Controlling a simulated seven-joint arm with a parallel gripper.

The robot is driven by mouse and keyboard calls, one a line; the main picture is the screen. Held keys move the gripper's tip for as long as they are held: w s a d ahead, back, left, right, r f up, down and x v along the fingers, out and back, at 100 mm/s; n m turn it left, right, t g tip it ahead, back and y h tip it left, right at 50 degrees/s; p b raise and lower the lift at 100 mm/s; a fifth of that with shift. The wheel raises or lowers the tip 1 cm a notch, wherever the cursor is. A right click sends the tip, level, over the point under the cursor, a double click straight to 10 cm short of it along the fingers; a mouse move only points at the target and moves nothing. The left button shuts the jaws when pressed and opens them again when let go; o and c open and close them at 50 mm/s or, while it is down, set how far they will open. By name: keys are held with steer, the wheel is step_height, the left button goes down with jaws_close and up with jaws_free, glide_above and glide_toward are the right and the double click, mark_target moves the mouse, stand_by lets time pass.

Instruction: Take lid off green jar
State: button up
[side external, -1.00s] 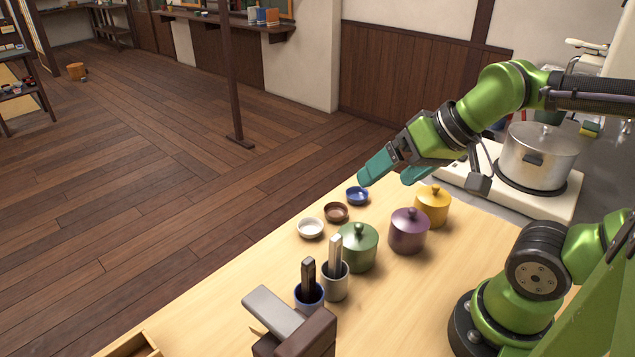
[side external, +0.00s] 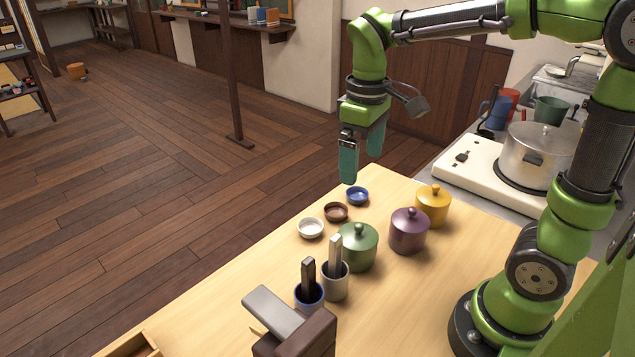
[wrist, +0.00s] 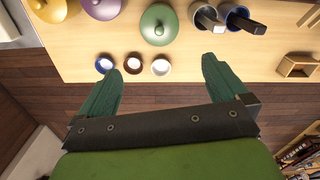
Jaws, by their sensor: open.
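The green jar (side external: 357,252) stands upright on the wooden table, with its round-knobbed green lid (side external: 359,232) on top. In the wrist view the green lid (wrist: 159,22) shows from above, beyond my fingertips near the top edge. My gripper (side external: 361,168) is open and empty, pointing down, well above the table's far edge near the small bowls. In the wrist view its two teal fingers (wrist: 162,68) are spread wide, with nothing between them touching. The gripper is apart from the jar.
A purple jar (side external: 408,235) and a yellow jar (side external: 432,209) stand right of the green jar. White (side external: 311,228), brown (side external: 336,212) and blue (side external: 357,196) bowls line the far edge. Utensil cups (side external: 335,283) stand close in front. A pot (side external: 538,160) sits on the stove.

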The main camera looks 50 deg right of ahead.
glide_toward(359, 224)
step_height(359, 224, down, 5)
steer(key=shift+w+a+f, duration=0.1)
steer(key=shift+w+f, duration=0.05)
steer(key=shift+f, duration=2.7)
steer(key=shift+c, duration=0.3)
steer(key=c, duration=0.7)
